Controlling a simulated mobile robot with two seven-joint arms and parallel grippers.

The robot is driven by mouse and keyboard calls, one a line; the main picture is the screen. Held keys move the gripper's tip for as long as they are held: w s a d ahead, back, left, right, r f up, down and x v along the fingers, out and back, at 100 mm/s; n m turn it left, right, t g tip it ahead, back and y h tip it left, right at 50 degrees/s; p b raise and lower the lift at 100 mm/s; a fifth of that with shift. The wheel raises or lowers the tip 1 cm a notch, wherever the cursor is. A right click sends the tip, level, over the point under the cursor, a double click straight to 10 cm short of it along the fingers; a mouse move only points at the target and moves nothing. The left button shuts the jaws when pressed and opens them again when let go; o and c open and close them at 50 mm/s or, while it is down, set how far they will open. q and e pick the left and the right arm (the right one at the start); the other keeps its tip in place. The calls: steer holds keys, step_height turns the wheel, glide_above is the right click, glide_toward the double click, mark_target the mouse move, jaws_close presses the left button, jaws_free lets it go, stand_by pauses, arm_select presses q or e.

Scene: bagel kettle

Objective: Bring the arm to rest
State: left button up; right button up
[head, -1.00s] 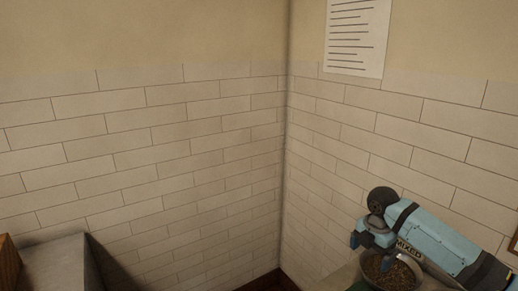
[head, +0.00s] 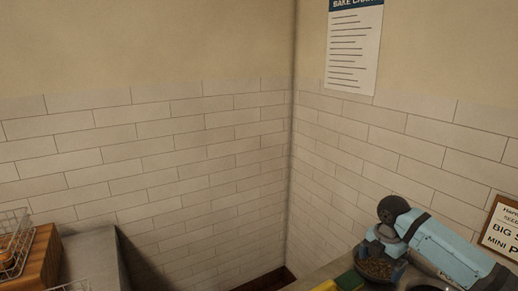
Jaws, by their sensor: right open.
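My right arm, light blue with dark joints, comes in from the lower right. My left gripper is not in view.
A grey counter (head: 88,258) at the lower left holds a wooden box (head: 42,262) and a wire basket (head: 14,240). A bake chart (head: 353,50) and a sign (head: 502,232) hang on the right wall.

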steer(key=s+a+f+m+t+y, duration=0.1)
steer(key=s+a+f+m, duration=0.4)
steer(key=s, duration=0.5)
steer(key=s+a+f+m+t+y, duration=0.1)
steer(key=s+a+f+m, duration=0.3)
steer(key=s+a+f, duration=0.5)
steer(key=s+d+r+m+t+h, duration=0.15)
steer(key=s+d+m, duration=0.25)
steer(key=s+m, duration=0.45)
steer(key=s+d+r+m, duration=0.3)
steer(key=s+d+m, duration=0.15)
steer(key=s, duration=0.75)
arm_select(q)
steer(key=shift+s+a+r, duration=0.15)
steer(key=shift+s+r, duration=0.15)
arm_select(e)
steer(key=w+a+f+t+y, duration=0.1)
steer(key=w+a+f+t, duration=0.2)
steer(key=f, duration=0.3)
steer(key=w+a+f+n+t+y, duration=0.1)
steer(key=w+a+f+t, duration=0.2)
steer(key=f, duration=0.4)
steer(key=shift+a+t+y, duration=0.35)
steer(key=shift+a+t, duration=0.05)
steer(key=shift+t, duration=0.35)
steer(key=shift+w, duration=0.1)
